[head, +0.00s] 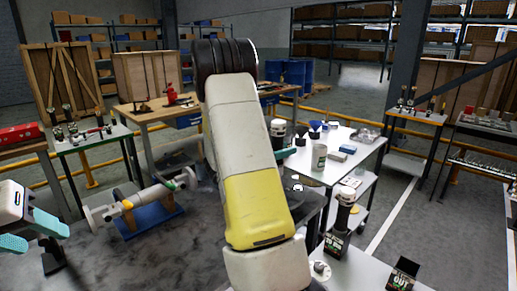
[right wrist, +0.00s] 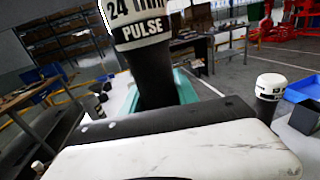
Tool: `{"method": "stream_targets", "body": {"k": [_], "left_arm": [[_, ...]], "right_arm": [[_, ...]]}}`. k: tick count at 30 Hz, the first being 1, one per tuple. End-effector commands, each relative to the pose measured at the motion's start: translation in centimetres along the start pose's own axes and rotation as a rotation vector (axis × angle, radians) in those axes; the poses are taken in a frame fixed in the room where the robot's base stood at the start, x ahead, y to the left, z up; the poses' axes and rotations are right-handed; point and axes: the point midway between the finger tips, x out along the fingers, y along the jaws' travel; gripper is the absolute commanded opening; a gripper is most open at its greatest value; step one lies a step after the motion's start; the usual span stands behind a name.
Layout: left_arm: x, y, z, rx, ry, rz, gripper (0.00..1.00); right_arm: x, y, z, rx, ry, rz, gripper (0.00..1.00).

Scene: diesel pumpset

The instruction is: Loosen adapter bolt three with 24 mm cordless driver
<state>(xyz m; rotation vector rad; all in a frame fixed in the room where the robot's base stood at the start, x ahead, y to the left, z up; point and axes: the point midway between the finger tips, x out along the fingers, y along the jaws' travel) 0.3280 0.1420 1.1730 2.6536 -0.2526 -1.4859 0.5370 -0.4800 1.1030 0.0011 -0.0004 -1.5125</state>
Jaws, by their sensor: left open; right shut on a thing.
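The cordless driver (right wrist: 152,70) fills the top of the right wrist view, with a black body and a white band reading "24 mm PULSE". My right gripper (right wrist: 182,88) is shut on it, with teal fingers around the dark body. In the head view my right arm hides most of this gripper and the driver. My left gripper (head: 38,238) is at the left edge of the head view, open and empty, with teal fingers. A pale flanged shaft piece (head: 145,198) lies on a blue stand (head: 152,218). I cannot make out adapter bolt three; my right arm blocks the middle.
A second driver (head: 342,215) stands in a black holder at the right; a similar white-topped tool (right wrist: 269,90) shows in the right wrist view. A white cart (head: 335,170) holds a cup (head: 319,157). Grey floor is clear at far right.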

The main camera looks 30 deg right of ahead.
Motion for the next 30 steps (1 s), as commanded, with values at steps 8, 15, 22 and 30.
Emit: {"method": "stream_targets", "body": {"k": [8,15,22,30], "left_arm": [[0.0,0.0,0.0,0.0,0.0,0.0,0.52],[0.0,0.0,0.0,0.0,0.0,0.0,0.52],[0.0,0.0,0.0,0.0,0.0,0.0,0.52],[0.0,0.0,0.0,0.0,0.0,0.0,0.52]], "right_arm": [[0.1,0.0,-2.4,-0.003,-0.002,-0.001,0.0],[0.1,0.0,-3.9,0.0,-0.003,-0.001,0.0],[0.1,0.0,-4.3,0.001,-0.003,-0.001,0.0],[0.1,0.0,-4.3,0.001,-0.003,-0.001,0.0]]}}
